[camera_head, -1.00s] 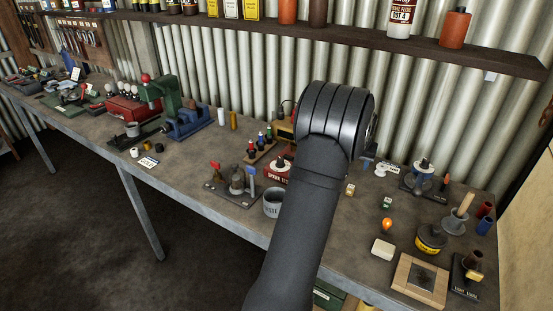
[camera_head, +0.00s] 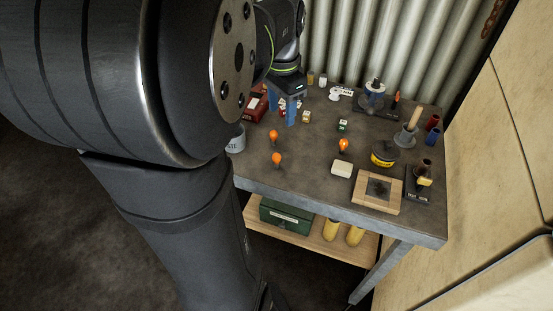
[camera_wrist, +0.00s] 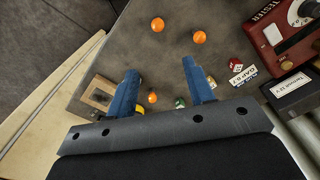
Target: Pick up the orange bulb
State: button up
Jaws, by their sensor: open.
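Three orange bulbs stand on the workbench (camera_head: 312,179). Two are near its front left, one (camera_head: 273,134) behind the other (camera_head: 277,159), and a third bulb (camera_head: 344,145) stands to the right by a pale block. My gripper (camera_head: 282,114) is open, its blue fingers pointing down above the bench behind the two left bulbs. In the wrist view my gripper (camera_wrist: 160,67) is empty; two bulbs (camera_wrist: 157,24) (camera_wrist: 199,37) lie beyond the fingertips and one bulb (camera_wrist: 152,98) shows between the fingers. None is touched, as far as I can see.
The pale block (camera_head: 342,168), a wooden frame (camera_head: 377,191), a yellow-labelled tin (camera_head: 384,154) and a mortar (camera_head: 406,136) crowd the right side. A grey cup (camera_head: 235,139) is partly hidden by my arm. Small dice, including a green one (camera_head: 342,125), lie behind.

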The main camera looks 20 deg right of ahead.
send_near(277, 154)
jog(key=f, duration=0.7)
jog(key=shift+s+d, duration=0.15)
jog(key=shift+d, duration=0.2)
jog(key=shift+w+a+f, duration=0.1)
jog(key=shift+a+f, duration=0.05)
jog(key=shift+f, duration=1.1)
jog(key=shift+w+a+f, duration=0.15)
jog(key=shift+f, duration=1.15)
jog(key=c, duration=0.9)
